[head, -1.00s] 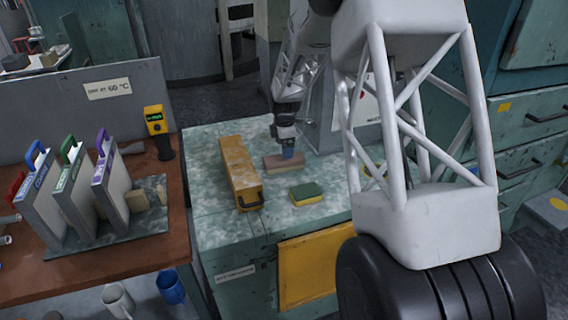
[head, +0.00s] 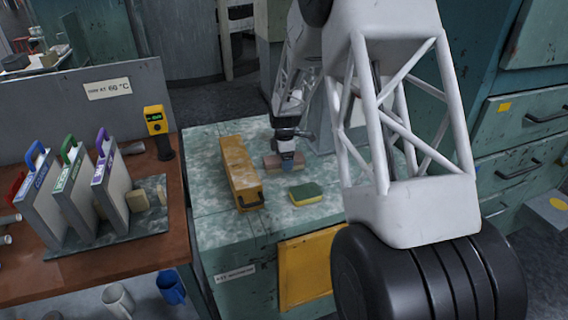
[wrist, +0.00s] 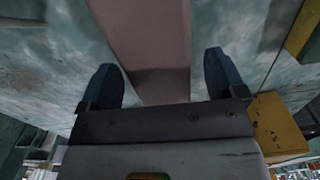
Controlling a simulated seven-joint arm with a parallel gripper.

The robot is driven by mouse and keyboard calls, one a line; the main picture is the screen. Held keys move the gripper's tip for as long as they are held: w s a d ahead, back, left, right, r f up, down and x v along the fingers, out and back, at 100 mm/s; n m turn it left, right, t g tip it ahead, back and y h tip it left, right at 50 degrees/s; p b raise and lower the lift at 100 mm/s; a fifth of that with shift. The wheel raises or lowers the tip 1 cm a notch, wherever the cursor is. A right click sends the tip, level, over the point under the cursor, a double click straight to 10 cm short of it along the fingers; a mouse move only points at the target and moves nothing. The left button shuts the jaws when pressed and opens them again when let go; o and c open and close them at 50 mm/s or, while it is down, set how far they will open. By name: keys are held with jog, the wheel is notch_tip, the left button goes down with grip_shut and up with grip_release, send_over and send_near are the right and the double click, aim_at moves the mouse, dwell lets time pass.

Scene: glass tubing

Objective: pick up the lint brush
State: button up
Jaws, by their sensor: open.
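The lint brush appears to be the long pinkish-brown block (head: 270,163) lying on the mottled green worktop (head: 222,222), right of the yellow case. In the wrist view the brush (wrist: 150,45) runs between the two dark blue fingers. My gripper (wrist: 160,60) is open, with one finger to each side of the brush and a visible gap on both sides. In the head view my gripper (head: 287,160) is right over the brush and hides part of its middle. I cannot tell whether the fingertips reach down beside it.
A yellow case with a handle (head: 240,172) stands just left of the brush. A green and yellow sponge (head: 306,193) lies in front of it. A brown bench (head: 115,259) at left holds a rack of panels with coloured handles (head: 112,190). The worktop's front left is clear.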

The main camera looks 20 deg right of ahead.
jog(key=shift+c, duration=0.3)
jog(key=c, duration=1)
jog(key=shift+r, duration=5)
jog(key=o, duration=0.4)
jog(key=shift+c, duration=1.3)
jog(key=w+d+f, duration=0.2)
jog(key=w+d, duration=0.1)
jog(key=w, duration=1.3)
jog(key=shift+w, duration=0.15)
